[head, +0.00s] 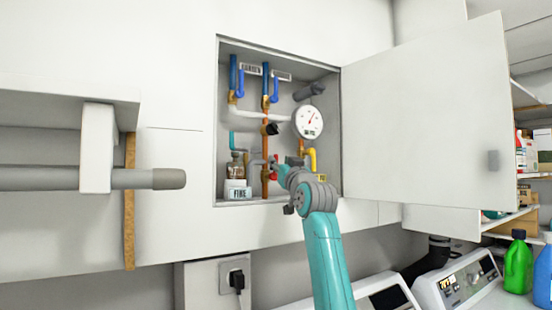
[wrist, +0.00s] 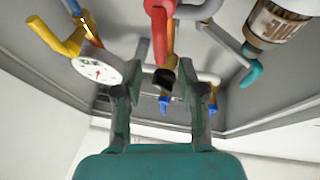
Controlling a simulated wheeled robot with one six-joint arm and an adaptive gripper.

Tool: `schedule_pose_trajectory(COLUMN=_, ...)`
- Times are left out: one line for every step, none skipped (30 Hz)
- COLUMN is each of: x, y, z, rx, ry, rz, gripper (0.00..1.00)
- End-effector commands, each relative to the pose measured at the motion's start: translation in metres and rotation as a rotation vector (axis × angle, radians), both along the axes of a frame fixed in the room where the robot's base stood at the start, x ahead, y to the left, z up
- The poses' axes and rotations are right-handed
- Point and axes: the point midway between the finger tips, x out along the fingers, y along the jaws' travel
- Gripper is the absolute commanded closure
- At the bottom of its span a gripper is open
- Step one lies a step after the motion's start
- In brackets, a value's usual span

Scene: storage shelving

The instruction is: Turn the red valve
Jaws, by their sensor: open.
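The red valve (head: 273,168) is low inside the open wall cabinet, on the orange copper pipe, partly hidden behind my gripper (head: 282,170) in the head view. In the wrist view the red valve (wrist: 159,32) is at the top centre, its handle pointing down the picture between the lines of my two fingers. My gripper (wrist: 163,78) is open, with a finger on each side and nothing held. I cannot tell whether either finger touches the valve.
The white cabinet door (head: 425,110) stands open to the right. The cabinet walls are close around my gripper.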

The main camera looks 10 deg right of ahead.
Motion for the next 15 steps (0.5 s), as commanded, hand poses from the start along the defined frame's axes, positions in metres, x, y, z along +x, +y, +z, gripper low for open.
schedule_pose_trajectory(x=0.007, y=0.001, z=0.004, rx=0.001, ry=0.001, rz=0.000, gripper=0.60)
schedule_pose_trajectory(x=0.011, y=0.001, z=0.005, rx=0.001, ry=0.001, rz=0.000, gripper=0.60)
schedule_pose_trajectory(x=0.016, y=0.002, z=0.007, rx=0.001, ry=0.000, rz=0.000, gripper=0.60)
schedule_pose_trajectory(x=0.019, y=0.002, z=0.009, rx=0.001, ry=0.001, rz=0.000, gripper=0.60)
schedule_pose_trajectory(x=0.022, y=0.003, z=0.010, rx=0.002, ry=0.001, rz=0.001, gripper=0.60)
schedule_pose_trajectory(x=0.026, y=0.003, z=0.011, rx=0.000, ry=0.001, rz=0.001, gripper=0.60)
schedule_pose_trajectory(x=0.029, y=0.004, z=0.013, rx=0.001, ry=0.000, rz=0.001, gripper=0.60)
schedule_pose_trajectory(x=0.031, y=0.004, z=0.014, rx=0.000, ry=0.001, rz=0.001, gripper=0.60)
schedule_pose_trajectory(x=0.034, y=0.004, z=0.015, rx=0.000, ry=0.001, rz=0.001, gripper=0.60)
schedule_pose_trajectory(x=0.036, y=0.004, z=0.015, rx=0.000, ry=0.001, rz=0.001, gripper=0.60)
schedule_pose_trajectory(x=0.038, y=0.005, z=0.016, rx=0.001, ry=0.000, rz=0.001, gripper=0.60)
schedule_pose_trajectory(x=0.040, y=0.005, z=0.017, rx=0.001, ry=0.000, rz=0.001, gripper=0.60)
schedule_pose_trajectory(x=0.041, y=0.005, z=0.018, rx=0.001, ry=0.000, rz=0.001, gripper=0.60)
schedule_pose_trajectory(x=0.042, y=0.005, z=0.018, rx=0.001, ry=0.001, rz=0.000, gripper=0.60)
schedule_pose_trajectory(x=0.043, y=0.005, z=0.018, rx=0.001, ry=0.001, rz=0.000, gripper=0.60)
